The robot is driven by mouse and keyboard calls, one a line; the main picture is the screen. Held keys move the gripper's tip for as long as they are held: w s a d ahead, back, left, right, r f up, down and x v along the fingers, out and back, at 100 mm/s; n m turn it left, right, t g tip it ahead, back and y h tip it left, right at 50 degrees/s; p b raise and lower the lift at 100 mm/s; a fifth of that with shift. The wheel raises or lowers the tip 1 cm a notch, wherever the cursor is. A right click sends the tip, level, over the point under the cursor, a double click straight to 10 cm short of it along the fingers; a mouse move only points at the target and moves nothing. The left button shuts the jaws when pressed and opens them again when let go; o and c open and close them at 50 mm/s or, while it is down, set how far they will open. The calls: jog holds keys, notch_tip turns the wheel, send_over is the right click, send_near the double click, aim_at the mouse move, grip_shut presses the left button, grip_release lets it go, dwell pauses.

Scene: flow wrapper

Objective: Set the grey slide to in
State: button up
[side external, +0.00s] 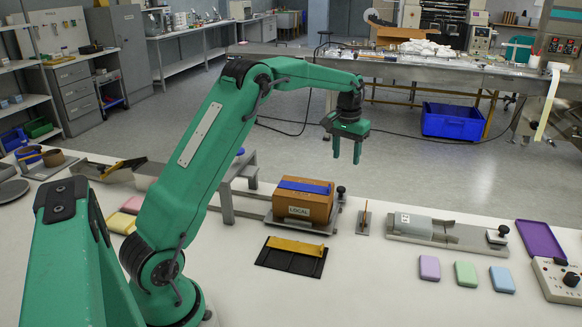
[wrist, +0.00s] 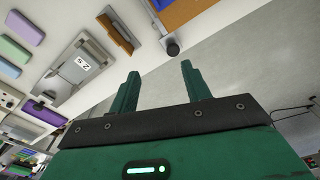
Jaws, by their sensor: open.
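A grey slide unit (side external: 440,231) lies on the white table right of centre in the side view, a long plate with a raised grey block and a black knob (side external: 497,234) at its right end. It seems to be the labelled grey plate at upper left in the wrist view (wrist: 75,75). Which of its parts slides, and whether it is in or out, I cannot tell. My gripper (side external: 346,156) hangs open and empty, fingers down, well above the table near the brown box. Both fingers show apart in the wrist view (wrist: 160,72), touching nothing.
The brown box (side external: 302,207) marked LOCAL sits on a grey carriage with a black knob (side external: 341,190). A small upright lever (side external: 364,211) stands between it and the slide unit. Coloured blocks (side external: 466,274) and a control box (side external: 562,279) lie front right.

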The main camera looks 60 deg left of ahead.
send_near(340, 189)
jog(key=shift+w+a+f+n+g, duration=0.15)
jog(key=shift+w+n+g, duration=0.15)
jog(key=shift+w, duration=0.1)
jog(key=shift+f, duration=3.9)
jog(key=shift+c, duration=0.2)
grip_shut()
